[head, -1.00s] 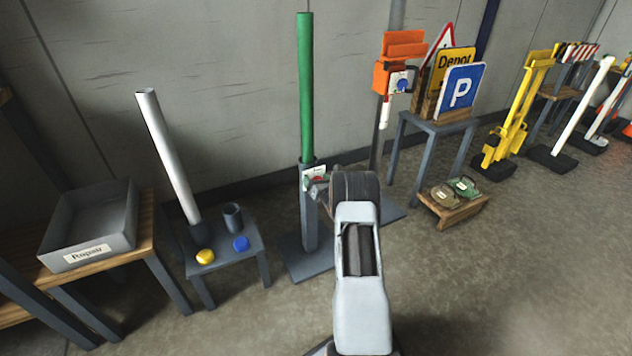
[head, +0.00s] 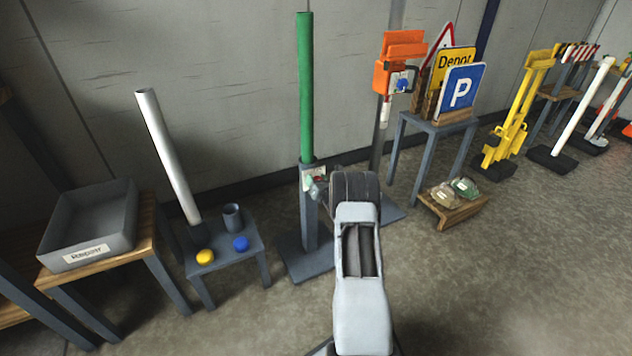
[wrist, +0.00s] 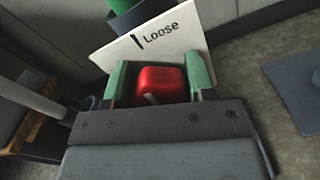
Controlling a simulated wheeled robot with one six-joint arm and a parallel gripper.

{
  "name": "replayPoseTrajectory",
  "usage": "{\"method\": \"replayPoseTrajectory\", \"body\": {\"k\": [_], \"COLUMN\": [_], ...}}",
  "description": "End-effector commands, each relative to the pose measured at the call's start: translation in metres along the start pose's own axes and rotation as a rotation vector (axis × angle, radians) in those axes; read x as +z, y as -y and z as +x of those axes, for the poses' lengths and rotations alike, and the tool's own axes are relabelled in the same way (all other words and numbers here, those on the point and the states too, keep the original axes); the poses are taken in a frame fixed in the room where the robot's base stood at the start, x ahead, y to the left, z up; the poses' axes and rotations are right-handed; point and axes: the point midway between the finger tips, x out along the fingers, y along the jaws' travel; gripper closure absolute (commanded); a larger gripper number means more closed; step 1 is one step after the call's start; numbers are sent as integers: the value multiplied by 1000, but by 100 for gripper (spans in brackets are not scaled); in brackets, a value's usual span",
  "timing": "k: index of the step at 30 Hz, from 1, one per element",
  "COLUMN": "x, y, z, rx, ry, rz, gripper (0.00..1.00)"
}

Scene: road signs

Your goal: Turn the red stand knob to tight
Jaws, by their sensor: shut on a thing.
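The red knob (wrist: 160,82) sits between the two green fingers of my gripper (wrist: 158,76) in the wrist view, and the gripper is shut on it. A short pale mark shows on the knob's near side. Behind it is a white plate (wrist: 150,45) reading "Loose" beside a black tick; no "tight" word is visible. In the head view the plate is on the grey stand (head: 310,225) holding an upright green post (head: 305,90). My gripper (head: 317,187) is at the plate there and largely hides the knob.
Left of the stand, a small grey table (head: 222,258) bears a pale tube (head: 168,155), a grey cup and yellow and blue knobs. A grey bin (head: 95,222) stands farther left. A sign table (head: 440,125) and low crate (head: 455,215) stand right. Floor at front right is clear.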

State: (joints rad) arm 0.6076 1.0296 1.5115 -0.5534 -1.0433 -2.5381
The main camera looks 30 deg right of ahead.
Motion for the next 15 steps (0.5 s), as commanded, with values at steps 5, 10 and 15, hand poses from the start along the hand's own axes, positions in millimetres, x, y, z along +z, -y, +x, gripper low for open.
{"method": "replayPoseTrajectory", "body": {"k": [5, 10, 15], "x": [-3, -4, -3], "y": [1, 2, 3], "z": [0, 0, 0], "rx": [1, 1, 1], "ry": [0, 1, 2], "rz": [101, 251, 414], "gripper": [73, 73, 73]}}
